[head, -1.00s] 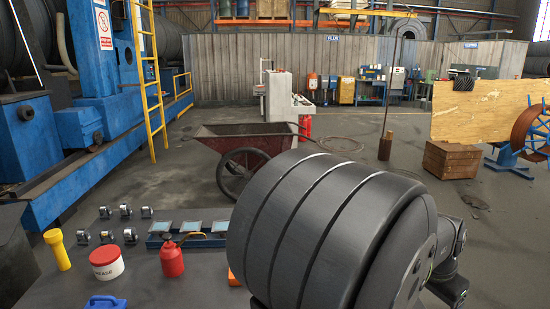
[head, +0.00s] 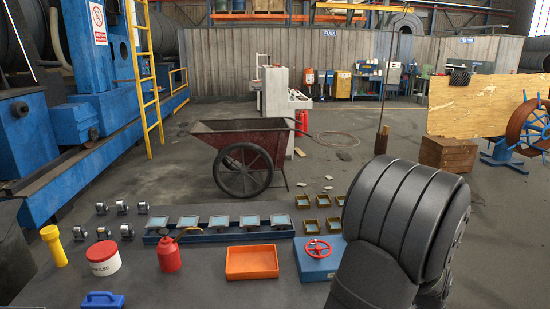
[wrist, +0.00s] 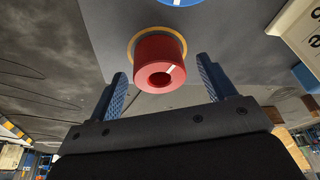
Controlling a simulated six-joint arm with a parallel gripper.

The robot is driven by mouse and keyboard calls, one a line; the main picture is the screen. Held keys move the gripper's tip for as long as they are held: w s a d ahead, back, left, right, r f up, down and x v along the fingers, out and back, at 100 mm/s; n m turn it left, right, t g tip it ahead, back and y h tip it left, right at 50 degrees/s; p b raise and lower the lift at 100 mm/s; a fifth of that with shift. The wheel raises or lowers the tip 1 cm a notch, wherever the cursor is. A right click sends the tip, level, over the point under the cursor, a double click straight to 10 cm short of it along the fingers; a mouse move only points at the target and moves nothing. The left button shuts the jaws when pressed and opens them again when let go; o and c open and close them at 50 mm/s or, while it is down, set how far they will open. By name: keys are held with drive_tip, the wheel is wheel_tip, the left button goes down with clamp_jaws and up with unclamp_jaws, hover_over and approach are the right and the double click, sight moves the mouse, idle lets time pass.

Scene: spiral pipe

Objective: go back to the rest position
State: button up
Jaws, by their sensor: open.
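My gripper (wrist: 161,68) shows in the wrist view with its two blue ridged fingers apart and nothing held between them. A red round piece (wrist: 160,62) with a hole in its end and a yellow ring around its base shows beyond the fingers. It appears apart from them; its exact distance is hard to tell. In the head view a thick dark link of my arm stands at the right. My gripper is not visible there.
On the bench are an orange tray (head: 252,262), a blue box (head: 316,266) with a red handwheel (head: 318,249), a red oil can (head: 169,256), a grease tub (head: 103,260), and a yellow torch (head: 54,247). A wheelbarrow (head: 240,140) stands behind.

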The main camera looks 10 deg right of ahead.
wheel_tip(320, 180, up, 6)
drive_tip(key=w, duration=0.1)
drive_tip(key=w+a+r+n, duration=0.1)
drive_tip(key=w+a+r, duration=0.1)
drive_tip(key=w, duration=0.7)
drive_tip(key=w+a+r+n, duration=0.2)
drive_tip(key=w+a, duration=0.2)
drive_tip(key=w, duration=0.5)
drive_tip(key=w+a+r+n+t, duration=0.1)
drive_tip(key=w+a+r, duration=0.1)
drive_tip(key=w, duration=0.8)
drive_tip(key=shift+a+r+y, duration=0.4)
drive_tip(key=shift+r, duration=0.2)
